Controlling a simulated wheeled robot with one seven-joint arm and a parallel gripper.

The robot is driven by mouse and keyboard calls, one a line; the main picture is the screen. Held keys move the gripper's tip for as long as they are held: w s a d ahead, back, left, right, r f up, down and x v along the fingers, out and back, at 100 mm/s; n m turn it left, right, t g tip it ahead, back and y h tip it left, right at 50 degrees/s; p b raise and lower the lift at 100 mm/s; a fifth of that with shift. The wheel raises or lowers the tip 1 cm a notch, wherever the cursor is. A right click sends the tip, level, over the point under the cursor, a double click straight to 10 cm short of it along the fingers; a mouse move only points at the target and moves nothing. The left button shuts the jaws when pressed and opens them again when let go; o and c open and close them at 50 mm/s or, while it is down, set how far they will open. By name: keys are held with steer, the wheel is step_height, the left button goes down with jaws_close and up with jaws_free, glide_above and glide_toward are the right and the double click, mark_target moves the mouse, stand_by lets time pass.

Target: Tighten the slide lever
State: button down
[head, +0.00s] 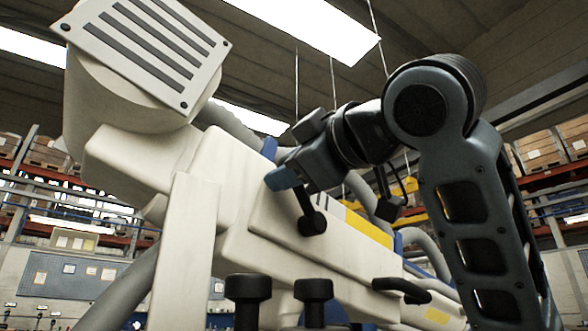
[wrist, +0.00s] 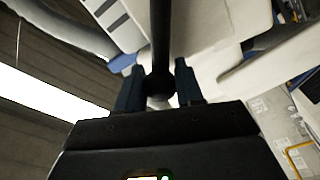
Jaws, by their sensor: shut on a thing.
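The slide lever (head: 307,207) is a black rod with a round end, on the side of the cream microscope arm (head: 230,190). In the wrist view the lever's dark rod (wrist: 160,35) runs up the picture from a ball-like part between the fingers. My gripper (head: 284,178) reaches in from the right in the head view, its blue-grey fingertips at the lever's upper part. In the wrist view my gripper (wrist: 159,88) has one finger on each side of the lever and is shut on it. The fingers partly hide the lever in the head view.
Two black knobs (head: 248,290) and (head: 314,290) stand at the bottom centre. A black handle (head: 402,289) sits lower right on the cream body. A slotted plate (head: 146,45) tops the upper left. Grey hoses run behind. Loaded shelves stand in the background.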

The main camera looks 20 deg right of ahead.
steer(key=shift+f, duration=0.1)
stand_by(0.3)
steer(key=c, duration=0.8)
jaws_free()
steer(key=shift+s, duration=0.1)
steer(key=b+v, duration=0.1)
steer(key=v, duration=0.6)
steer(key=shift+s+d+b, duration=0.1)
steer(key=shift+s+b, duration=0.25)
steer(key=shift+b, duration=0.05)
